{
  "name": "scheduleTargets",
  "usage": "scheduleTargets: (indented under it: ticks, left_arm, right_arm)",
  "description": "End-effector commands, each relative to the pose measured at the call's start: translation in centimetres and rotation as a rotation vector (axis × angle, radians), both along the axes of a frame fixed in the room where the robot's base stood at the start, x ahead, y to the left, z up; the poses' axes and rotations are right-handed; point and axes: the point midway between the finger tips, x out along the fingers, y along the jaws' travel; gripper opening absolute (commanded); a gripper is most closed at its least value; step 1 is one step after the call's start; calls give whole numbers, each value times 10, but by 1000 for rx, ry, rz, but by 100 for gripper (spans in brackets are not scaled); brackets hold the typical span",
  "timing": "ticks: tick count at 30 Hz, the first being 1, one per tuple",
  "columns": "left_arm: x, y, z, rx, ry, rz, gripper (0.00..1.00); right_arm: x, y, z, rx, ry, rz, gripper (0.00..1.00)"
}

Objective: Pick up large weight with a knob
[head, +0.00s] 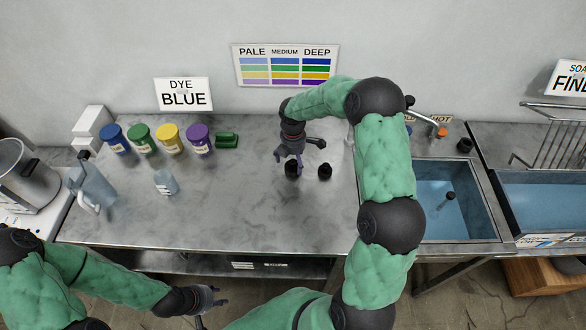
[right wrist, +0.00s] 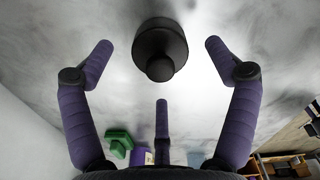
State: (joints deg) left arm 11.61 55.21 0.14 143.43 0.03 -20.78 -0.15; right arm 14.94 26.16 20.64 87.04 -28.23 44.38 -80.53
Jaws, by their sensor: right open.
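A black weight with a round knob (right wrist: 160,48) stands on the metal counter in the right wrist view, between the spread finger tips and not touched by them. In the head view this weight (head: 292,170) is partly hidden under my right gripper (head: 290,160). A second black knobbed weight (head: 325,172) stands just to its right; I cannot surely tell which is larger. My right gripper is open and empty, pointing down above the left weight. My left gripper (head: 207,298) is low in front of the counter, empty, with its fingers apart.
Blue, green, yellow and purple jars (head: 198,139) stand at the back left beside a green block (head: 227,141). A clear beaker (head: 165,182) and a jug (head: 92,186) are at left. A sink (head: 470,205) of blue water is at right. The counter's front middle is clear.

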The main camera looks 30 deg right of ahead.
Motion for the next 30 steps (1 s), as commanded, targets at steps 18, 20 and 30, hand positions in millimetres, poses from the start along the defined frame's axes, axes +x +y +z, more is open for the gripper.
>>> scheduleTargets:
  ticks: [18, 20, 30]
  left_arm:
    - [0, 0, -3, 0, 0, 0, 40]
    - [0, 0, -3, 0, 0, 0, 40]
    - [0, 0, -2, 0, 0, 0, 40]
  right_arm:
    - [0, 0, -17, 0, 0, 1, 17]
    - [0, 0, -17, 0, 0, 1, 0]
    - [1, -1, -11, -1, -3, 0, 0]
